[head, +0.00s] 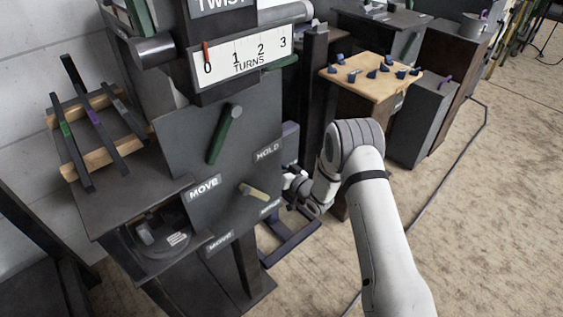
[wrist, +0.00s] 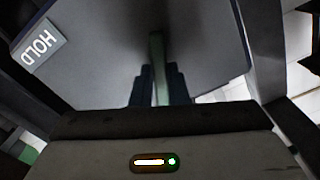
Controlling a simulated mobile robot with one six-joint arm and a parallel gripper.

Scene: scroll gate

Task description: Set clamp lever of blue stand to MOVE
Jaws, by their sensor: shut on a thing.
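In the wrist view my gripper (wrist: 160,76) is shut on a pale green clamp lever (wrist: 157,46), with one dark finger on each side of it. The lever stands in front of a grey panel (wrist: 100,75) with bluish edges. A HOLD plate (wrist: 43,46) is on that panel at upper left; no MOVE plate of this panel shows. In the head view a bluish base frame (head: 292,243) and a bluish edge (head: 290,136) show behind the nearer dark stand. My wrist (head: 300,185) reaches in there; the fingers and held lever are hidden in that view.
The nearer dark stand carries a green lever (head: 223,135) between MOVE (head: 204,188) and HOLD (head: 267,151) plates. A cream lever (head: 254,191) sits lower. A wooden-topped table (head: 360,85) stands behind my arm. Open floor (head: 490,220) lies to the right.

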